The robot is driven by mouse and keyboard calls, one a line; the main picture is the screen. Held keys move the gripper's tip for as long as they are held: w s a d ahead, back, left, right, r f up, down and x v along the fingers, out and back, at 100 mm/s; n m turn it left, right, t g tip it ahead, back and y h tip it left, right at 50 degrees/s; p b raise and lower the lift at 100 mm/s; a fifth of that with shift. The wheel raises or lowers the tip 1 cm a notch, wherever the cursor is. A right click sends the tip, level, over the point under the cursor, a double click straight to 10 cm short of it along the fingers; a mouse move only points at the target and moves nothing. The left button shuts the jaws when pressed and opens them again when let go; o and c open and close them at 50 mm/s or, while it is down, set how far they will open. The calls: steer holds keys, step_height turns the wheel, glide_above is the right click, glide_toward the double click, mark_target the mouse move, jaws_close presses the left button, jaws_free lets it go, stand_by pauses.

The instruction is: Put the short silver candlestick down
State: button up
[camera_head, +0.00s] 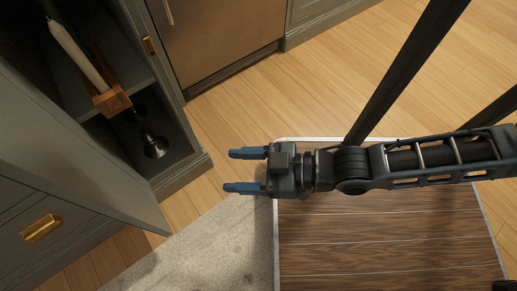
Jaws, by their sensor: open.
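A short silver candlestick (155,147) stands on the bottom shelf inside an open grey-green cabinet at the left, near the cabinet's front edge. My gripper (236,171) is to the right of it, outside the cabinet, pointing left. Its two blue fingers are spread apart with nothing between them. The gripper is clear of the candlestick.
The open cabinet door (95,185) juts toward the front. A grey rug (215,245) and bare wooden floor (225,110) lie around my gripper.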

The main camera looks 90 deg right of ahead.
steer(key=s+a+r+n+y, duration=0.1)
steer(key=s+r, duration=0.2)
steer(key=r, duration=0.7)
steer(key=shift+s+a+g, duration=0.2)
steer(key=shift+a+g, duration=0.15)
steer(key=shift+g, duration=0.05)
